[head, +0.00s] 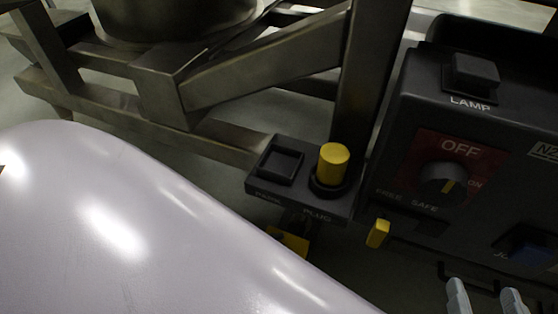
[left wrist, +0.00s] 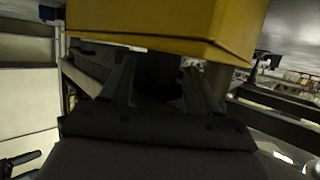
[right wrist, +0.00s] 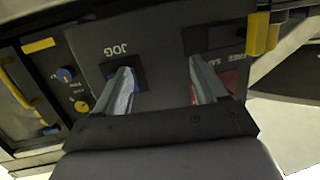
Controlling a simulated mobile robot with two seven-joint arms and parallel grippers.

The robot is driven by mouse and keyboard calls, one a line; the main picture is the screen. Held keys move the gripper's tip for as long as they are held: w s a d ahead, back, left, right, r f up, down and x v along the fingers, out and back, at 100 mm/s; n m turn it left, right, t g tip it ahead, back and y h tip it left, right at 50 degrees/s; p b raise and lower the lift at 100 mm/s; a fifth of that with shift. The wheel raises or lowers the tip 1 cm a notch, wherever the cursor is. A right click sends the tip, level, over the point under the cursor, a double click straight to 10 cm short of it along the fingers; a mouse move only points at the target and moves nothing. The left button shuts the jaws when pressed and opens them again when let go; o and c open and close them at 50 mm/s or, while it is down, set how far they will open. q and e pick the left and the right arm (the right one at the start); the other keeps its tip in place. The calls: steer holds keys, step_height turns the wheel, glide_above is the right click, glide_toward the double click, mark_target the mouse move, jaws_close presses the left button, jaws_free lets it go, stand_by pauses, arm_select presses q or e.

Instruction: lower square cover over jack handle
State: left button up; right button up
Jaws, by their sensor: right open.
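A black square block (head: 476,72) stands above the LAMP label on the dark control box; I cannot tell whether it is the square cover. No part is clearly marked as the jack handle. A blue part (head: 530,248) sits beside a partly hidden label; the right wrist view shows a black square recess labelled JOG (right wrist: 140,78). My right gripper (head: 484,296) is open and empty before the panel, one fingertip overlapping this recess. My left gripper (left wrist: 158,75) has its fingers apart beneath a large yellow block (left wrist: 165,25). Its tips and any grip are unclear.
A small black block (head: 258,188) holds an empty square socket and a yellow plug (head: 333,165). A rotary knob (head: 444,186) and yellow tab (head: 378,233) are on or near the control box. Metal beams (head: 260,75) cross behind. My pale body part covers the lower left.

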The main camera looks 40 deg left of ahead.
arm_select(q)
steer(key=shift+s+a, duration=0.1)
steer(key=shift+s, duration=0.05)
steer(key=p+v, duration=0.3)
steer(key=v, duration=0.3)
steer(key=shift+r, duration=0.15)
steer(key=shift+s+a, duration=0.15)
steer(key=shift+s, duration=0.15)
arm_select(e)
steer(key=shift+w+a+f+m+g+y, duration=0.1)
steer(key=shift+w+a+m+g+y, duration=0.15)
steer(key=shift+a+g, duration=0.2)
steer(key=shift+w+a+f+m+g+y, duration=0.15)
steer(key=shift+a+m+g, duration=0.1)
steer(key=shift+a+g, duration=0.15)
